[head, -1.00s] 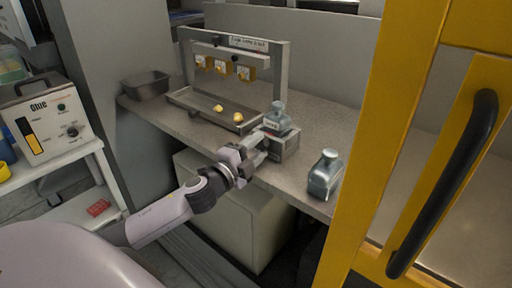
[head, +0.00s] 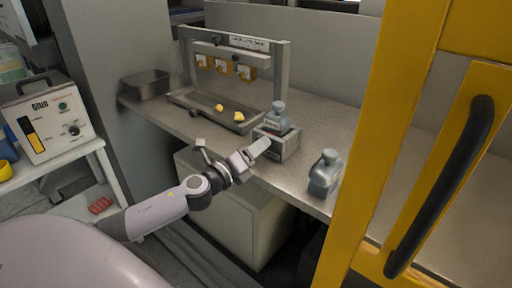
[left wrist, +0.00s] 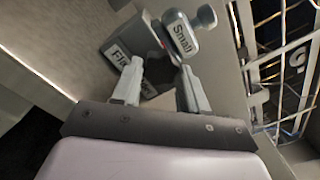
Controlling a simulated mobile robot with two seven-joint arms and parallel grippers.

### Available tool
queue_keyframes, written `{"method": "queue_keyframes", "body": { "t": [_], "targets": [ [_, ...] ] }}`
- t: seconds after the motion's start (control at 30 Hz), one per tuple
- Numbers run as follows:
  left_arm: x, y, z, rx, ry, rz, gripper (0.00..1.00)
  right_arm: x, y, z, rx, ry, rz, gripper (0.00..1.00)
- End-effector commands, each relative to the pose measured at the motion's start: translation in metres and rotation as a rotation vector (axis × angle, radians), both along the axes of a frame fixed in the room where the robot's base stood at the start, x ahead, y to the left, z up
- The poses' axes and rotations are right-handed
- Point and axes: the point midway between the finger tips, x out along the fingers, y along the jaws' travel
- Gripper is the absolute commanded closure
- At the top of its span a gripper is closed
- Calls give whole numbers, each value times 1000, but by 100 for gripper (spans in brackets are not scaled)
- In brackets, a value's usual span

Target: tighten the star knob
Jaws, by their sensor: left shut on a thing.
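A grey box-like fixture (head: 290,146) stands at the table's front edge, with a small grey bottle (head: 277,117) on it. In the left wrist view the fixture (left wrist: 122,38) bears a partly hidden label, and the bottle (left wrist: 182,38) is labelled "Small". My left gripper (head: 262,145) is at the fixture's front. In the left wrist view its fingers (left wrist: 161,76) stand apart, on either side of a dark part at the fixture's face, seemingly the star knob. The knob's shape is mostly hidden between the fingers. My right gripper is not in view.
A second grey bottle (head: 324,173) stands to the right near the table edge. Behind is a shallow tray (head: 186,98) with yellow pieces under a metal frame (head: 284,70). A yellow door frame (head: 385,130) blocks the right side. A metal bin (head: 146,85) stands at the left.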

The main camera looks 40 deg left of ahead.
Motion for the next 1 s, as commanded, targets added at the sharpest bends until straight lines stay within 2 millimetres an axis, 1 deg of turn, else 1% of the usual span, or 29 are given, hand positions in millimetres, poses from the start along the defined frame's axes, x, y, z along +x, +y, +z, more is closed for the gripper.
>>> {"method": "queue_keyframes", "body": {
  "t": [0.2,0.5,0.7,1.0],
  "targets": [
    [0,1,0,208,-15,-2,87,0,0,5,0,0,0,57],
    [0,2,0,453,-33,-2,87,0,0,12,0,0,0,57],
    [0,2,0,564,-42,-1,87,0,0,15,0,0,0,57],
    [0,2,0,642,-49,-1,87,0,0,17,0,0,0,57]
  ]
}}
